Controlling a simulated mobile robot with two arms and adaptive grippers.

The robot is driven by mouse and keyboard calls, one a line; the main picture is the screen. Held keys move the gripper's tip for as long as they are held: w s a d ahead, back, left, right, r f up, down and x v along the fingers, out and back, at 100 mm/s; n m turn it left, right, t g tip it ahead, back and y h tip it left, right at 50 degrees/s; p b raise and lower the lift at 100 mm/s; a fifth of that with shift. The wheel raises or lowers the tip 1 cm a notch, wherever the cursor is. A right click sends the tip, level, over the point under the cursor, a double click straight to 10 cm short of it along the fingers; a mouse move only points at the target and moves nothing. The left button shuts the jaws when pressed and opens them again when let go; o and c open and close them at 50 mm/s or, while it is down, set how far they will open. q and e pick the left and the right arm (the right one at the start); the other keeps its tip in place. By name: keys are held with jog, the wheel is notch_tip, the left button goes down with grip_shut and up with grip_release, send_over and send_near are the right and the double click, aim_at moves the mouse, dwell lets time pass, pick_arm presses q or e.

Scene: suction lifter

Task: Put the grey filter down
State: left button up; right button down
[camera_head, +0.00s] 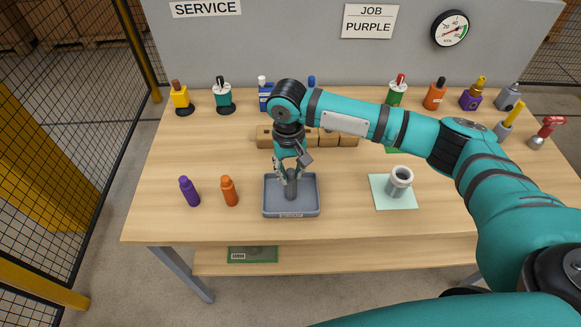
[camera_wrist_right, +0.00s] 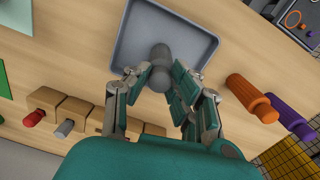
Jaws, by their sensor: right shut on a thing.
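The grey filter (camera_head: 291,187) is a dark grey cylinder, upright over the grey tray (camera_head: 307,207) on the table. My right gripper (camera_head: 290,168) comes down from above and is shut on the filter's upper part. In the right wrist view the filter (camera_wrist_right: 160,54) shows between the fingertips (camera_wrist_right: 160,72), with the tray (camera_wrist_right: 130,50) around it. The filter's foot is within the tray's outline; I cannot tell whether it touches the tray floor. My left gripper is not in view.
A grey cup-like part (camera_head: 399,182) stands on a pale mat (camera_head: 379,200) to the right. A wooden block rack (camera_head: 346,138) and several coloured tools stand behind.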

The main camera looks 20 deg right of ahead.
jog(key=shift+f, duration=0.1)
jog(key=c, duration=1.1)
grip_release()
jog(key=shift+f, duration=0.15)
jog(key=shift+c, duration=0.2)
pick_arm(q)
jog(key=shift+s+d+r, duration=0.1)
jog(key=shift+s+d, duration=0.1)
pick_arm(e)
jog(key=shift+r, duration=0.2)
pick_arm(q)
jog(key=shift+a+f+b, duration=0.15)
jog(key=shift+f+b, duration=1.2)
pick_arm(e)
notch_tip(320, 180, up, 12)
jog(key=shift+w+a, duration=0.15)
